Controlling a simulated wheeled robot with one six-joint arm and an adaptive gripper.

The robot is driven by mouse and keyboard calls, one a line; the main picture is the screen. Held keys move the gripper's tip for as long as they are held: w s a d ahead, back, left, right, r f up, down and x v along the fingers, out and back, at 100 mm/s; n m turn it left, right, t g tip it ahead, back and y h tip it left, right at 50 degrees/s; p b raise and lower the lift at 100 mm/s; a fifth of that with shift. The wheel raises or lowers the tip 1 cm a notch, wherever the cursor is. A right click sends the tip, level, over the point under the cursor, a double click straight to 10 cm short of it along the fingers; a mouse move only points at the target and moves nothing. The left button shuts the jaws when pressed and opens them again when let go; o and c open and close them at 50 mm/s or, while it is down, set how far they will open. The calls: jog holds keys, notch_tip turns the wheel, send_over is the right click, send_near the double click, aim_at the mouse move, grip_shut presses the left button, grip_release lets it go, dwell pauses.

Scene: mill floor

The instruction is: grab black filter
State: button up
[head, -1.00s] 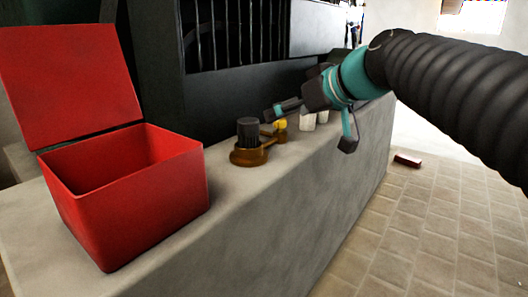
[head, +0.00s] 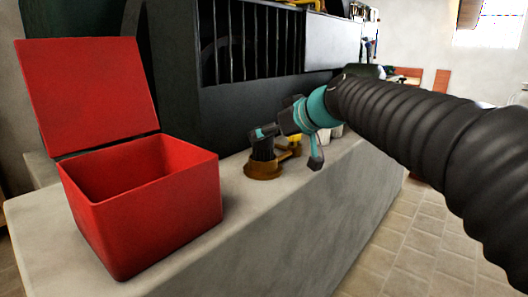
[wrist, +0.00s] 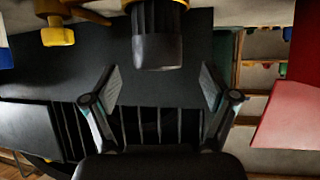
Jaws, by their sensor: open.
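The black filter (head: 263,148) is a ribbed dark cylinder standing upright on a brown round base (head: 264,171) on the stone ledge. In the wrist view the filter (wrist: 157,40) hangs in from the top centre, beyond and between the two fingertips. My gripper (head: 287,148) is beside the filter in the head view, with one finger overlapping its top. In the wrist view my gripper (wrist: 160,90) is open, its fingers spread wide with nothing between the pads. I cannot tell whether a finger touches the filter.
An open red box (head: 150,205) stands on the stone ledge (head: 255,225) to the left. A dark barred machine (head: 250,60) stands behind the ledge.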

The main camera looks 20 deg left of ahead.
jog(key=x, duration=0.4)
jog(key=shift+d+f, duration=0.1)
jog(key=shift+f, duration=0.05)
jog(key=c, duration=1.3)
